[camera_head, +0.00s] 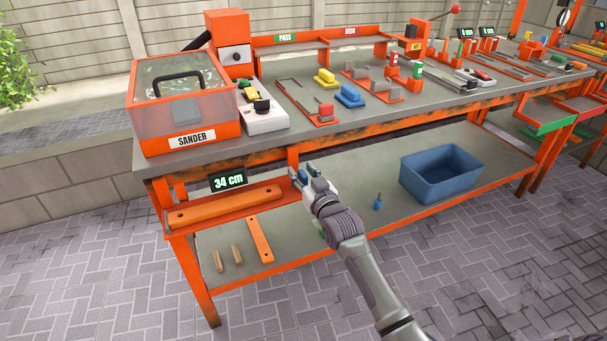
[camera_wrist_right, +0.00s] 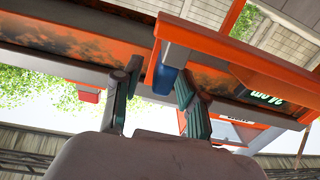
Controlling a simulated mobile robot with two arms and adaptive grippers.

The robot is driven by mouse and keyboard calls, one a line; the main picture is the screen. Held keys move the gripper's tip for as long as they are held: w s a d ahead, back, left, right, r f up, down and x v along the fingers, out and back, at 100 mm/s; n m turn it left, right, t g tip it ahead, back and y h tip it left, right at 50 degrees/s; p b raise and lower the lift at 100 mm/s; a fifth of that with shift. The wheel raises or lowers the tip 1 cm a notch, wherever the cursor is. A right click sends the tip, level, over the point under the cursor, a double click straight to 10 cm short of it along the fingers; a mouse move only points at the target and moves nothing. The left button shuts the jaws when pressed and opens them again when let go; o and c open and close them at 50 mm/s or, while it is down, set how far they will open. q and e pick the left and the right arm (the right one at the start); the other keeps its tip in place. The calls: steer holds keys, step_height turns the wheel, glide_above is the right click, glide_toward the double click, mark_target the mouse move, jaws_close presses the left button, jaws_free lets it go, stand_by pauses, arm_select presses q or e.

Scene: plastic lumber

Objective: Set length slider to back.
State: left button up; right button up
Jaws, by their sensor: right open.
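An orange length rack (camera_head: 238,205) with a "34 cm" display (camera_head: 228,181) hangs at the front left of the workbench; an orange plank (camera_head: 225,207) lies in it. My right gripper (camera_head: 308,174) is at the rack's right end. In the right wrist view, a blue piece (camera_wrist_right: 165,81), seemingly the slider's handle, sits under the orange rack end (camera_wrist_right: 215,50). It shows between the two open fingers of my right gripper (camera_wrist_right: 159,72); I cannot tell whether either finger touches it. My left gripper is out of view.
The workbench carries a sander box (camera_head: 185,110), a white control box (camera_head: 262,118) and several coloured tools. On the lower shelf are a blue bin (camera_head: 440,175), an orange plank (camera_head: 260,240) and a small blue-tipped tool (camera_head: 378,203). The paved floor in front is clear.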

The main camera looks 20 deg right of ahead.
steer(key=s, duration=1.2)
steer(key=shift+d, duration=0.25)
steer(key=s+a+f+g, duration=0.1)
steer(key=s+f+g, duration=0.4)
steer(key=f, duration=0.6)
steer(key=s+a+f+n+g, duration=0.1)
steer(key=s+a+f+g, duration=0.1)
steer(key=s+f, duration=0.65)
steer(key=s+a+f+g, duration=0.1)
steer(key=s+f+g, duration=0.25)
steer(key=f, duration=1.05)
steer(key=s+a+f+g, duration=0.1)
steer(key=s+f+g, duration=0.3)
steer(key=s, duration=0.5)
steer(key=s+f+g, duration=0.2)
steer(key=s+f, duration=0.5)
steer(key=s, duration=0.1)
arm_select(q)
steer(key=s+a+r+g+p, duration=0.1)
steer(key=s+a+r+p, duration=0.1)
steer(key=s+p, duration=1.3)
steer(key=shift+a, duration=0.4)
arm_select(e)
steer(key=s+d+r, duration=0.1)
steer(key=s, duration=0.6)
steer(key=s+d+r+n, duration=0.1)
steer(key=s, duration=0.6)
steer(key=shift+s+d+r+h, duration=0.25)
steer(key=shift+s+d+h, duration=0.05)
